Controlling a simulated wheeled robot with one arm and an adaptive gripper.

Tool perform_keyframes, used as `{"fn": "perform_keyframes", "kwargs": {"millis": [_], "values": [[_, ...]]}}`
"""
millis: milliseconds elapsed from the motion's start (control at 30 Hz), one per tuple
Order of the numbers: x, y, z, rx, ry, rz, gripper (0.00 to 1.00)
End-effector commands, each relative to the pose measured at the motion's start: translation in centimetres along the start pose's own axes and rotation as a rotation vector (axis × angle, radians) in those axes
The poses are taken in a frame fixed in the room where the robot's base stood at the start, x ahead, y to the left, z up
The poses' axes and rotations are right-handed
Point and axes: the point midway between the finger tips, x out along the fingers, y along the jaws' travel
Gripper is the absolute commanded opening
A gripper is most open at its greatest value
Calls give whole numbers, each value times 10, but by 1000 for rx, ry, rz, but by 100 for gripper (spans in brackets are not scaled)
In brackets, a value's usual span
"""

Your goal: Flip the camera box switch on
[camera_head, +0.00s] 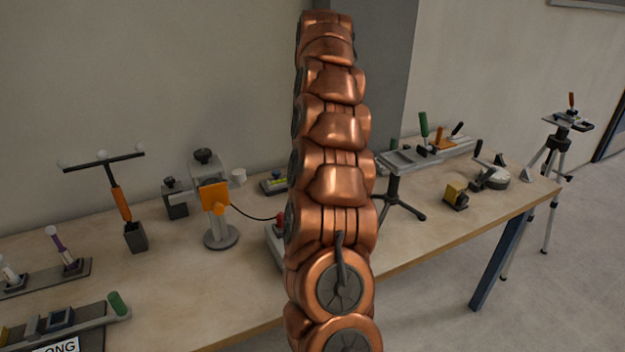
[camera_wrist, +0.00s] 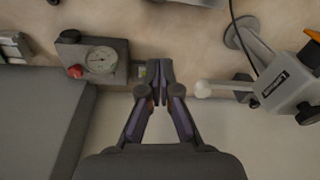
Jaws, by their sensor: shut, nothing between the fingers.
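No box in view is clearly marked as the camera box, and I cannot make out a switch for certain. In the wrist view a grey box with a round dial and a red knob (camera_wrist: 98,62) lies just left of my gripper (camera_wrist: 158,68). My gripper is shut and empty, its fingertips close to that box's right end. A pale grey labelled housing (camera_wrist: 283,88) is on the right, with a white ball-ended rod reaching toward my gripper. In the head view a stand-mounted device with an orange plate (camera_head: 214,196) has a black cable running to a red-knobbed box (camera_head: 277,236), partly hidden by my arm.
The wooden table (camera_head: 180,290) holds a T-handled tool in a dark block (camera_head: 134,237), a small tripod stand (camera_head: 397,190) and a yellow block (camera_head: 455,196). A tall tripod (camera_head: 560,140) stands beyond the right end. My arm hides the table's middle.

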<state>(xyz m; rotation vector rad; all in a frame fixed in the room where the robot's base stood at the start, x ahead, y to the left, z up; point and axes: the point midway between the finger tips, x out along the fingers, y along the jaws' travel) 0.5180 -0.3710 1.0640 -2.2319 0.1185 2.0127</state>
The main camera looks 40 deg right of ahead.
Motion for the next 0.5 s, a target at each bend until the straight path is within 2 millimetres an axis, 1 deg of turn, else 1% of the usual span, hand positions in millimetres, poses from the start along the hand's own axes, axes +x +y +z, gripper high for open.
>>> {"fn": "perform_keyframes", "kwargs": {"millis": [333,500], "values": [[0,1,0,0,1,1,0],[4,1,0,0,0,0,0]]}}
